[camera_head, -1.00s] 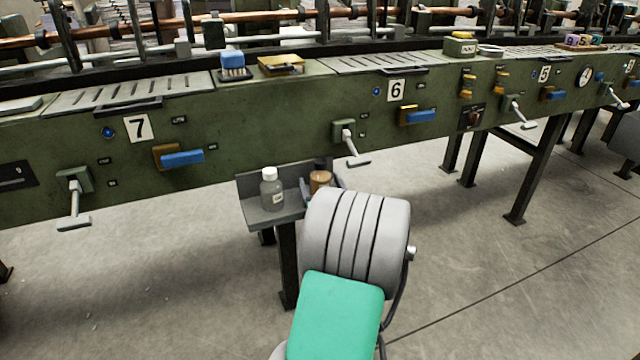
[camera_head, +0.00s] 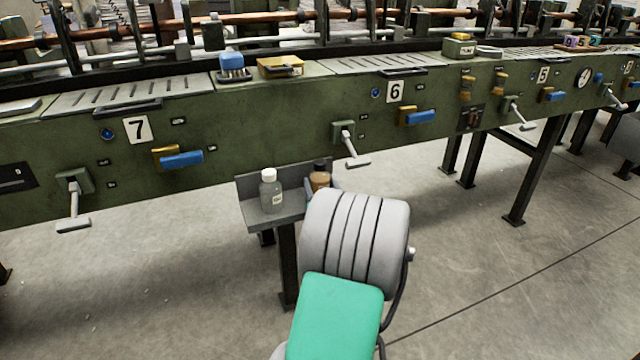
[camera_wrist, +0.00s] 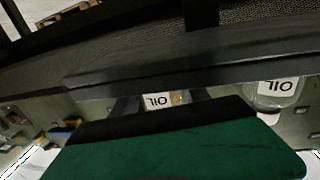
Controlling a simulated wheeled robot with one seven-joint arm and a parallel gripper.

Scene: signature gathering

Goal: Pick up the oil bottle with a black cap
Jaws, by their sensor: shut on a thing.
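The oil bottle with a black cap (camera_head: 319,179) has brown contents and stands upright at the right end of a small grey shelf, partly hidden by my arm. In the wrist view its OIL label (camera_wrist: 158,101) shows between two dark fingers. My gripper (camera_wrist: 160,102) is shut on this bottle. The green part in front hides the fingertips and the lower part of the view. In the head view my gripper is mostly hidden behind my grey wrist. I cannot tell whether the bottle is clear of the shelf.
A clear oil bottle with a white cap (camera_head: 271,190) stands to the left on the same shelf (camera_head: 268,220). The shelf is below a long green machine (camera_head: 270,115) with levers and blue handles. Open floor (camera_head: 150,290) lies in front.

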